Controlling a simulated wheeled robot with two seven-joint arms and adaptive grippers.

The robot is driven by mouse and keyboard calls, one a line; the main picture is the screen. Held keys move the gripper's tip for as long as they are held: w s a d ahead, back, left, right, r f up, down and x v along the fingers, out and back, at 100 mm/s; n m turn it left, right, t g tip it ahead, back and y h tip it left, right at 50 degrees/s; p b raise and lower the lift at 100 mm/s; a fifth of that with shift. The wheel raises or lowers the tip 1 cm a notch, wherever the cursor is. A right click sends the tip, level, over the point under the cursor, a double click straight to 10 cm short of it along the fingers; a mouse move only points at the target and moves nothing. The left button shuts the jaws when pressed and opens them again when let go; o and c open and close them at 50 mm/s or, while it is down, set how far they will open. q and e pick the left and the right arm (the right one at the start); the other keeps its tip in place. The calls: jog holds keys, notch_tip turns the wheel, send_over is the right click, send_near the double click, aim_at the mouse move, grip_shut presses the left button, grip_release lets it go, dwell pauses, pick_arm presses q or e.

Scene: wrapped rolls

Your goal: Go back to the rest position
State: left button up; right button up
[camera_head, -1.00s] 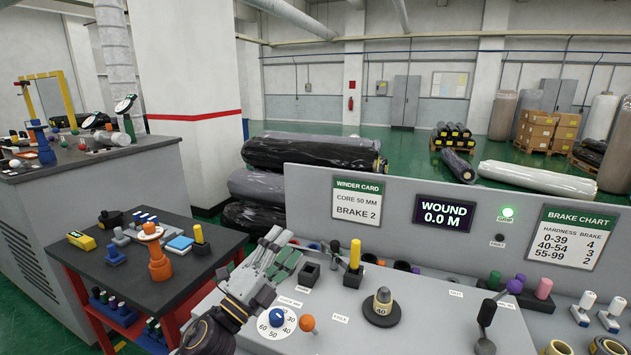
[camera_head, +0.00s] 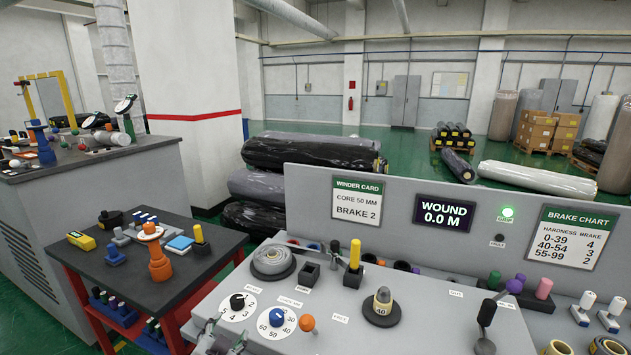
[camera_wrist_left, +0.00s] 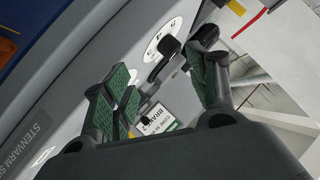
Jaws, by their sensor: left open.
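My left gripper (camera_head: 218,340) shows only in part at the bottom edge of the head view, low in front of the grey winder console (camera_head: 345,335). In the left wrist view the left gripper (camera_wrist_left: 165,95) is open, its green-padded fingers apart with nothing held between them. Beyond the fingers the console front, a white dial (camera_wrist_left: 163,40) and the winder card (camera_wrist_left: 156,118) show at a tilt. My right gripper does not show in the head view.
A red-framed cart (camera_head: 120,262) stands left. A signboard panel (camera_head: 310,215) rises behind.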

pick_arm(q)
jog(key=s+f+n+g+h, duration=0.1)
jog(key=s+f+n+g, duration=0.1)
jog(key=s+f+g, duration=0.6)
jog(key=s+f+n+g, duration=0.15)
jog(key=s+f, duration=0.35)
jog(key=s, duration=0.7)
notch_tip(320, 180, down, 34)
jog(key=s+a+g, duration=0.1)
jog(key=s+a, duration=0.1)
jog(key=s+a+f, duration=0.3)
jog(key=s+f, duration=0.6)
jog(key=s, duration=0.1)
jog(key=s+a+f+g, duration=0.1)
jog(key=s+a+f, duration=0.2)
jog(key=s+f, duration=0.7)
jog(key=shift+s, duration=0.6)
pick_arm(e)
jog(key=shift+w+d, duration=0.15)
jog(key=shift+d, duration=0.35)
